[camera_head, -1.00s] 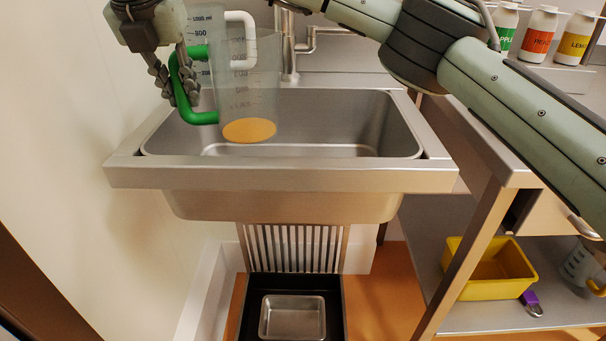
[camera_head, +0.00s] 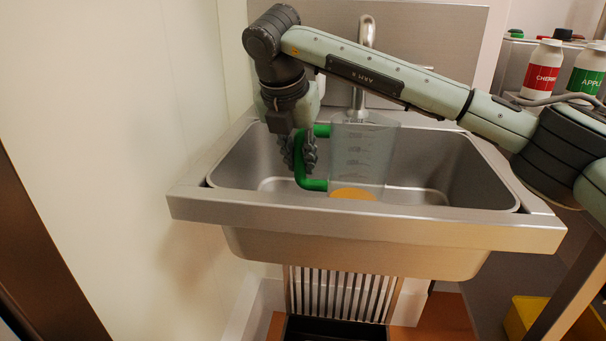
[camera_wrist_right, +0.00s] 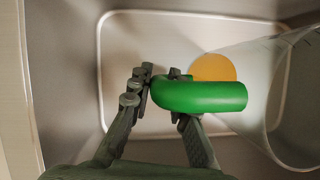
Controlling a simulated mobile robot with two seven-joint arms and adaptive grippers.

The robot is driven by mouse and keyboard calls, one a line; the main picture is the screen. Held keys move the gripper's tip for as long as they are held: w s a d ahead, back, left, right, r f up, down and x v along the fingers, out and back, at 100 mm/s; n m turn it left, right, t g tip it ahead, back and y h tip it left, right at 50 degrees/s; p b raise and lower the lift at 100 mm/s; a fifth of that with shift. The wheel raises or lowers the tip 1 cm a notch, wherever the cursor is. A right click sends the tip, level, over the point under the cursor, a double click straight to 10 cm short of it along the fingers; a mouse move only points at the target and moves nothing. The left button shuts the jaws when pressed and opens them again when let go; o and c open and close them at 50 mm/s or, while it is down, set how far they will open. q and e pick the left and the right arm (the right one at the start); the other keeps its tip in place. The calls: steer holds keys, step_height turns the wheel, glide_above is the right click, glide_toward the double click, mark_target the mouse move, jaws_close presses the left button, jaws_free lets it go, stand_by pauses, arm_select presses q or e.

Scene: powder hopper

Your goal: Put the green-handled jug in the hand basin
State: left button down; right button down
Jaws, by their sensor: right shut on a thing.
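The green-handled jug (camera_head: 362,150) is clear, with measuring marks and an orange disc-shaped layer at its bottom. It is upright, within the hand basin (camera_head: 450,155); I cannot tell if its base touches the basin floor. My right gripper (camera_head: 303,160) is shut on the jug's green handle (camera_head: 313,184). In the right wrist view, the fingers (camera_wrist_right: 157,97) sit around the green handle (camera_wrist_right: 200,97), with the jug wall (camera_wrist_right: 290,95) to the right and the basin floor below. My left gripper is not in view.
The basin's front rim (camera_head: 350,220) is nearest me, and a tap (camera_head: 362,50) stands behind. A pale wall (camera_head: 120,120) is close on the left. Bottles labelled cherry (camera_head: 541,70) and apple (camera_head: 588,72) stand at the back right. A yellow bin (camera_head: 520,315) is low at the right.

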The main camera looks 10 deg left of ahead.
mark_target(301, 182)
step_height(301, 182, down, 3)
steer(key=shift+f, duration=0.1)
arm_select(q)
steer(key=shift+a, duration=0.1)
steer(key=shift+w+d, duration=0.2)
arm_select(e)
steer(key=c, duration=1.4)
jaws_free()
steer(key=shift+f, duration=0.1)
steer(key=shift+c, duration=0.2)
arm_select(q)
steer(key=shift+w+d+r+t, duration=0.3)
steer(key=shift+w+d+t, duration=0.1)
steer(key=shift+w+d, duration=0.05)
arm_select(e)
steer(key=shift+s+r, duration=0.1)
steer(key=shift+r, duration=0.35)
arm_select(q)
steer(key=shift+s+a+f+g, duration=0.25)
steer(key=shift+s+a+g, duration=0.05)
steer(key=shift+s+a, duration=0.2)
arm_select(e)
steer(key=d+v, duration=0.1)
steer(key=v, duration=1)
steer(key=shift+a+r, duration=0.2)
steer(key=shift+a, duration=0.3)
